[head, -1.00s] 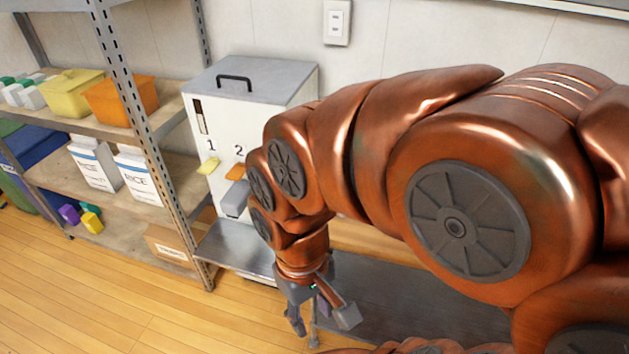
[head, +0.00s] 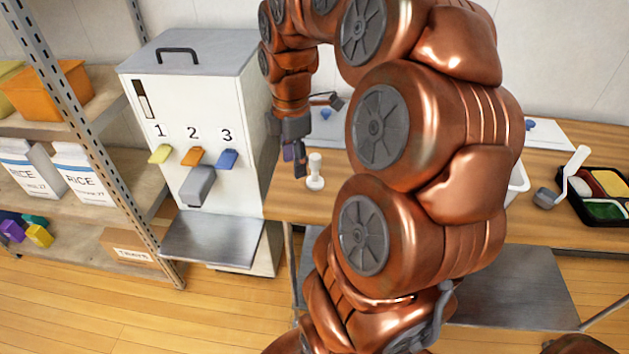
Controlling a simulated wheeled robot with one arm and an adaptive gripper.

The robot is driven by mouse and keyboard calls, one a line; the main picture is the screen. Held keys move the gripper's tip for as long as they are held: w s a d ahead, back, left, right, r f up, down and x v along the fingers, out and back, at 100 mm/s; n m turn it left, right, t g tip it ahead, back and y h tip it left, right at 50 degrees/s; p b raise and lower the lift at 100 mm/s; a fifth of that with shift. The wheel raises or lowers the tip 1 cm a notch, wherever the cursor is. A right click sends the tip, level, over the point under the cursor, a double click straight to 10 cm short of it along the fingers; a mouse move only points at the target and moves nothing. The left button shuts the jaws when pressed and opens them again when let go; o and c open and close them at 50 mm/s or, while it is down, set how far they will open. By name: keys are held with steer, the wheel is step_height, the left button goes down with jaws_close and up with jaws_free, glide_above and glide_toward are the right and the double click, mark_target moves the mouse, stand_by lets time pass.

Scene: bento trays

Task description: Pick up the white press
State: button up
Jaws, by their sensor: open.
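The white press (head: 315,173) is a small upright piece with a knob-like top and a wider round base. It stands on the left end of the wooden table (head: 290,205), to the right of the dispenser. My gripper (head: 318,138) hangs above the table with its fingers spread, and nothing shows between them. One dark finger comes down just left of the press's top in the picture. Whether it touches the press cannot be told. My own arm hides much of the table to the right of the press.
A white dispenser (head: 192,105) with levers 1, 2 and 3 stands close on the left. A bento tray (head: 570,205) with coloured fillings and a white-handled scoop (head: 563,180) lie at the right. A white container (head: 519,184) is partly hidden behind my arm.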

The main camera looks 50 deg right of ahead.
mark_target(314, 159)
steer(key=d+n, duration=0.1)
steer(key=d, duration=0.2)
steer(key=d+f+n, duration=0.1)
steer(key=d, duration=0.2)
steer(key=shift+w+f, duration=0.15)
steer(key=shift+f, duration=0.05)
steer(key=shift+d+f, duration=0.15)
steer(key=shift+f, duration=1.05)
steer(key=shift+w+d+f+p, duration=0.1)
steer(key=shift+d+f+p, duration=0.1)
steer(key=shift+f, duration=0.65)
steer(key=shift+w+d+f+p, duration=0.1)
steer(key=shift+f+p, duration=0.05)
steer(key=shift+f, duration=0.75)
steer(key=shift+d+f+p, duration=0.15)
steer(key=shift+f+p, duration=0.05)
steer(key=shift+f, duration=0.65)
jaws_close()
